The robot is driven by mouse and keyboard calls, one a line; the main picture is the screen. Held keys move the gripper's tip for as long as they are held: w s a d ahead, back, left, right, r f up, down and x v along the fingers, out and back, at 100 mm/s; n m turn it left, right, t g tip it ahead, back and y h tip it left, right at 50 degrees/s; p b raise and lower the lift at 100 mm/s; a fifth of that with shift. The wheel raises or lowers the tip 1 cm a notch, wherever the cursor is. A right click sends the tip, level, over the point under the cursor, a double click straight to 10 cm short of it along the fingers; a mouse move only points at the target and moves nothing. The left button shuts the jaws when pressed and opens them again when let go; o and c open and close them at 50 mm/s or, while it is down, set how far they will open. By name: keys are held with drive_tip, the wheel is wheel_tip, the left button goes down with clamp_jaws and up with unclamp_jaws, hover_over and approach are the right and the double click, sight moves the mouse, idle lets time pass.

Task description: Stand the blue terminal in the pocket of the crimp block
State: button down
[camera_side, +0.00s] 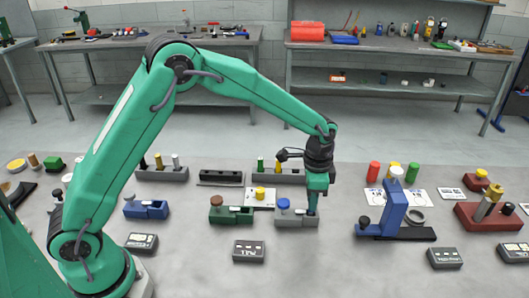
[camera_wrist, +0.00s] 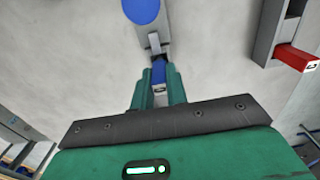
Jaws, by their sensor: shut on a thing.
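My gripper (camera_wrist: 159,78) is shut on the blue terminal (camera_wrist: 158,72), which shows as a small blue piece with a pale end between the green fingers in the wrist view. In the side view my gripper (camera_side: 312,210) points down at the right part of a grey block with a blue knob (camera_side: 297,220), which looks like the crimp block. The blue knob (camera_wrist: 141,10) and part of the grey block (camera_wrist: 153,42) lie just beyond the fingertips in the wrist view. The fingers hide the pocket and the terminal's lower end, so I cannot tell whether it is inside.
A green block with a brown knob (camera_side: 231,215) and a blue block (camera_side: 146,209) stand to the left. A blue stand (camera_side: 394,212) is to the right. A rack with upright pegs (camera_side: 262,176) is behind.

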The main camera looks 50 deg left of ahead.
drive_tip(key=shift+f, duration=0.25)
idle(0.4)
drive_tip(key=c, duration=0.8)
unclamp_jaws()
drive_tip(key=shift+c, duration=0.2)
drive_tip(key=shift+r, duration=0.2)
drive_tip(key=shift+r, duration=3.3)
drive_tip(key=shift+r, duration=0.1)
